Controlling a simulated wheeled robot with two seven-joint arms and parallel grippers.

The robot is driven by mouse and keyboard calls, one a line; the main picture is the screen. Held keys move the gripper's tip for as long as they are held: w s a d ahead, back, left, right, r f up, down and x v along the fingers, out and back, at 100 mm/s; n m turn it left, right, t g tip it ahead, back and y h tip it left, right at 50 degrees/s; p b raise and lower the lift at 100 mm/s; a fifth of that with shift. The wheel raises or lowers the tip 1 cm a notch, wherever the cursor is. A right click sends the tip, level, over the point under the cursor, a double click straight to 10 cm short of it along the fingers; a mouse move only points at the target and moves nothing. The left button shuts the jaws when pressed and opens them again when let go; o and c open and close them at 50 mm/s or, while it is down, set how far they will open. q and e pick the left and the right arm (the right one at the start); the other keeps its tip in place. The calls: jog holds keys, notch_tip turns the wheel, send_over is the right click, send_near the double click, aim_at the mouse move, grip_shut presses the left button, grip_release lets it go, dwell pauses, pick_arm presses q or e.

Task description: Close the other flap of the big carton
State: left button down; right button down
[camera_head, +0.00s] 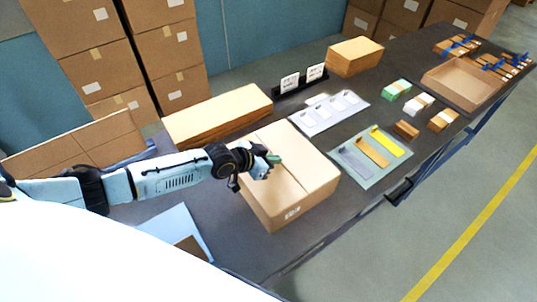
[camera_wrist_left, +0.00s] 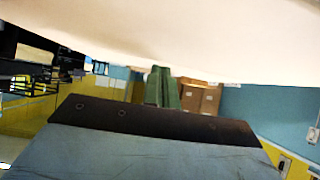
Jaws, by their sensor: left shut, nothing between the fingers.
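The big carton (camera_head: 306,190) stands on the dark table in the middle of the head view. Its top looks flat or nearly flat, with a seam running between two flaps. The right flap (camera_head: 297,155) lies level. The left flap (camera_head: 262,193) is partly hidden by my left gripper (camera_head: 274,159). That gripper is shut and empty, with green fingertips at the carton's top near the seam. In the left wrist view the shut green fingers (camera_wrist_left: 162,87) reach up to a broad pale surface, probably the carton. I cannot tell whether they touch it. My right gripper is not in view.
A long flat carton (camera_head: 218,115) lies behind the big carton. A white tray (camera_head: 329,113) and a pale green mat (camera_head: 372,160) with coloured strips lie to its right. A shallow open box (camera_head: 462,84) is at the far right. Stacked cartons (camera_head: 95,48) stand behind the table.

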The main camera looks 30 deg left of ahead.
pick_arm(q)
jog(key=shift+r+p, duration=1.15)
jog(key=shift+r, duration=0.15)
notch_tip(320, 180, up, 3)
jog(key=p, duration=0.3)
jog(key=shift+r, duration=0.2)
jog(key=r+v, duration=0.1)
jog(key=v, duration=0.8)
jog(key=shift+r, duration=0.25)
jog(key=shift+w+d, duration=0.1)
